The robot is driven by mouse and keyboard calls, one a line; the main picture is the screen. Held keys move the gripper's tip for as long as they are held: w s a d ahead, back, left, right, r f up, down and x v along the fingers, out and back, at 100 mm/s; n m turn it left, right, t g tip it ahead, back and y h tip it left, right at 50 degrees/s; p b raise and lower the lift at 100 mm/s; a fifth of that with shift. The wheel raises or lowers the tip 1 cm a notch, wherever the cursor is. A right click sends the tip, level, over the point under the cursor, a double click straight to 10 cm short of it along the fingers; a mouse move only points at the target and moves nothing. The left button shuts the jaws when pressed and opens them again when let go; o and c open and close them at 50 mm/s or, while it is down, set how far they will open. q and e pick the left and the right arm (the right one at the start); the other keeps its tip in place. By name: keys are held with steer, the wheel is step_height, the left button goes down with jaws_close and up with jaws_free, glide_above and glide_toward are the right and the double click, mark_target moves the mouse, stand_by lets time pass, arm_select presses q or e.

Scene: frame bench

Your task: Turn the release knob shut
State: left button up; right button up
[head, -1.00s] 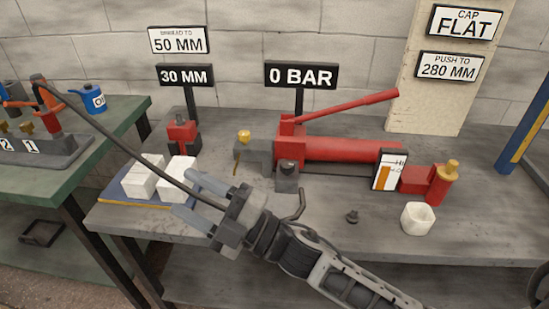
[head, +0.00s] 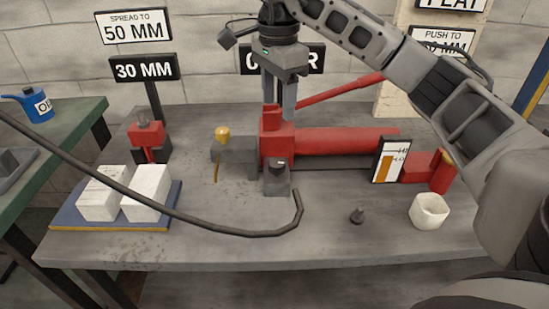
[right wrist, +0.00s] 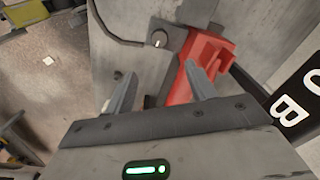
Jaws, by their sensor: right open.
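The red hand pump (head: 340,141) lies on the grey bench with its lever tilted up to the right. A dark knob with a pale mark (head: 278,163), which looks like the release knob, sits on a grey block (head: 277,183) at the pump's front left end. It also shows in the right wrist view (right wrist: 160,39). My right gripper (head: 279,112) is open and empty, pointing down above the pump's left end, behind and above the knob and apart from it. Its two fingers show in the right wrist view (right wrist: 160,78). My left gripper is out of view.
A black hose (head: 235,231) curves across the bench front. A brass-topped fitting (head: 222,136) stands left of the knob. White blocks (head: 145,191) lie on a blue tray (head: 62,216).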

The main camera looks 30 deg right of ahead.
mark_target(277, 163)
step_height(277, 163, down, 15)
steer(key=shift+a+r+b, duration=0.1)
steer(key=shift+r+b, duration=0.05)
steer(key=shift+b, duration=0.45)
steer(key=c, duration=1)
